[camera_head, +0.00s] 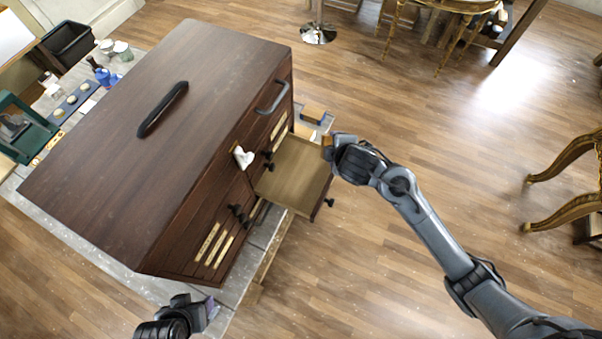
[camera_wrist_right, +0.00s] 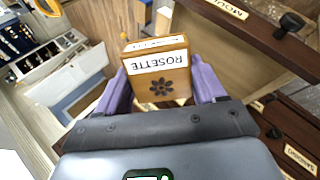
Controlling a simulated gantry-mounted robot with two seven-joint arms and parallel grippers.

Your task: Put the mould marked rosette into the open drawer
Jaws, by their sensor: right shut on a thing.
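The mould marked ROSETTE (camera_wrist_right: 158,75) is a tan block with a white label and a dark flower mark. My right gripper (camera_wrist_right: 155,85) is shut on it, with a purple finger on each side. In the head view the block (camera_head: 327,143) shows at the tip of my right gripper (camera_head: 330,150), beside the outer end of the open drawer (camera_head: 295,172). The drawer sticks out from the dark wooden cabinet, and its visible floor looks bare. My left gripper (camera_head: 208,309) is at the bottom edge, away from the cabinet; its opening is unclear.
The cabinet (camera_head: 165,95) has a dark handle on top and other labelled drawers in front. A white piece (camera_head: 243,157) sits at its front edge. A drawer front with a knob (camera_wrist_right: 290,22) is close at the right of the wrist view. Small items stand behind the cabinet.

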